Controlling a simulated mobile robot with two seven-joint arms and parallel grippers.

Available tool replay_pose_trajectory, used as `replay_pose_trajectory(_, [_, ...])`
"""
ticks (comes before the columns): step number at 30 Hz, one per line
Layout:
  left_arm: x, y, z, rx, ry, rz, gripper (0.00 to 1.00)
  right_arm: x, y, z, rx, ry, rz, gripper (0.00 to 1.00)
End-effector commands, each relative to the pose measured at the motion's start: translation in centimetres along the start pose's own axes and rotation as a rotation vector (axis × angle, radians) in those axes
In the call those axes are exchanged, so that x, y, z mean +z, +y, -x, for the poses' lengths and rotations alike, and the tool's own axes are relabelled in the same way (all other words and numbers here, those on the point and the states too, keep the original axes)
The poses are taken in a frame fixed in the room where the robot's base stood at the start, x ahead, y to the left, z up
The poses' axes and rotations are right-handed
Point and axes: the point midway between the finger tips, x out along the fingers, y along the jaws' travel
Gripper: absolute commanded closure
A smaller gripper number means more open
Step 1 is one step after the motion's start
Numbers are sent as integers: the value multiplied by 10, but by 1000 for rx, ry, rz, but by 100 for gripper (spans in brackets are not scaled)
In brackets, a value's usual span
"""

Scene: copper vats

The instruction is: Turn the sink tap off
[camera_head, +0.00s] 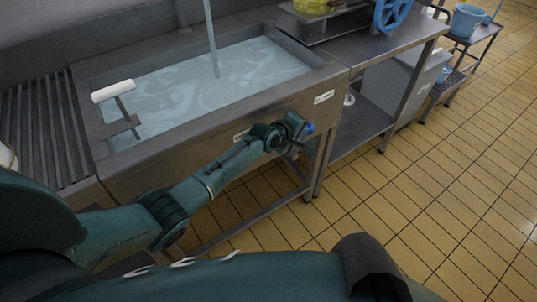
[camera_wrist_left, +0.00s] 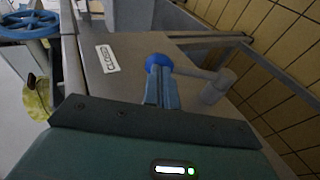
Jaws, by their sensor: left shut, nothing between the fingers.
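The steel sink (camera_head: 335,72) is filled with water, and a water stream (camera_head: 212,45) falls into it from above the frame. The tap handle is on the sink's front face: a blue knob (camera_head: 309,128) shows just beyond my left gripper (camera_head: 297,130). In the left wrist view, the blue hub (camera_wrist_left: 158,62) has a grey lever (camera_wrist_left: 195,73) pointing right to a grey round end, away from the "CLOSED" label (camera_wrist_left: 108,59). My left gripper (camera_wrist_left: 161,80) is shut and empty, its tips at or very near the blue hub; contact is unclear. My right gripper is not visible.
A white-handled bar (camera_head: 113,91) lies at the sink's left end. A steel table (camera_head: 400,42) with a blue wheel (camera_head: 392,12) stands to the right. A blue bucket (camera_head: 467,20) sits farther back. The tiled floor (camera_head: 440,170) on the right is open.

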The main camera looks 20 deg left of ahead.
Motion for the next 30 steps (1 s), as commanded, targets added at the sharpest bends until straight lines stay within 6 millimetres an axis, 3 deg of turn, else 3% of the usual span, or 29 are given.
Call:
replay_pose_trajectory(7, [4, 5, -18, -148, -1, -28, 100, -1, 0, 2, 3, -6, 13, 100])
replay_pose_trajectory(30, [5, 9, -30, -137, 3, -28, 100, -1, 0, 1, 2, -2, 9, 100])
